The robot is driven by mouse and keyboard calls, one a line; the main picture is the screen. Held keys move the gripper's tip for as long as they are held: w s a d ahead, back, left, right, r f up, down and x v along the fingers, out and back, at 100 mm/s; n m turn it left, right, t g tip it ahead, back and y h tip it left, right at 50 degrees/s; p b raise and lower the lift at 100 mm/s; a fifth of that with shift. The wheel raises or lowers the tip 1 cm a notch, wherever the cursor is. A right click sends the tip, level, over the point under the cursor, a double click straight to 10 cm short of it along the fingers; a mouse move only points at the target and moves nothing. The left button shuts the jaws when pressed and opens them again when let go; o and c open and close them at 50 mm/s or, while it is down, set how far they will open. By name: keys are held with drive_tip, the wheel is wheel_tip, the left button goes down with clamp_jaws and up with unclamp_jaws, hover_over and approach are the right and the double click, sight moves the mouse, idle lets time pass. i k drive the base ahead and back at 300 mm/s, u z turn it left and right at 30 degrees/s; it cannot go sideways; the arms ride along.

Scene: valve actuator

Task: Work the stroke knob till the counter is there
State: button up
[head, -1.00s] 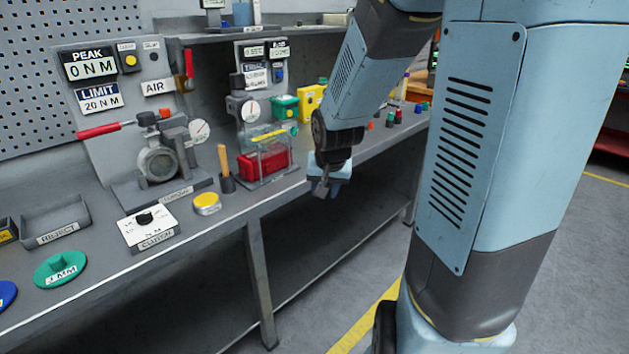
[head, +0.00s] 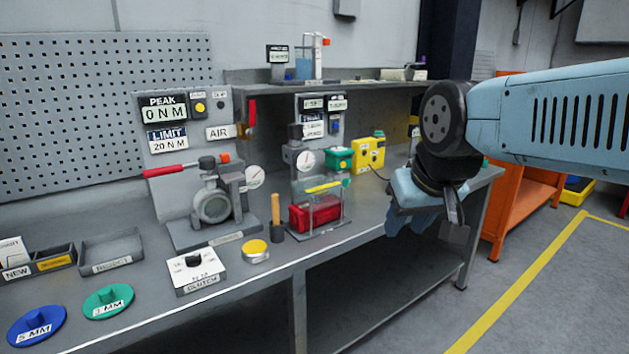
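The stroke knob cannot be picked out for certain, as the labels are too small to read. A grey panel (head: 318,150) with several small displays (head: 314,104) stands at the middle of the bench; which of them is the counter I cannot tell. Before it are a round gauge (head: 306,160) and a red block (head: 304,216) in a clear-sided frame. A green box with a knob on top (head: 339,157) and a yellow box (head: 370,153) stand to its right. My gripper (head: 430,222) hangs at the bench's right front, apart from all of these. Its finger gap is not clear.
At left stand a torque rig (head: 211,206) with a red-handled lever and a peak panel (head: 164,110) reading 0 N M. A clutch box (head: 197,271), yellow button (head: 255,250), wooden-handled tool (head: 276,212), trays and round discs lie along the front. The right bench end is partly hidden behind my arm.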

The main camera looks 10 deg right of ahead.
sight(346, 182)
drive_tip(key=z, duration=0.1)
drive_tip(key=i, duration=1.15)
drive_tip(key=z, duration=0.2)
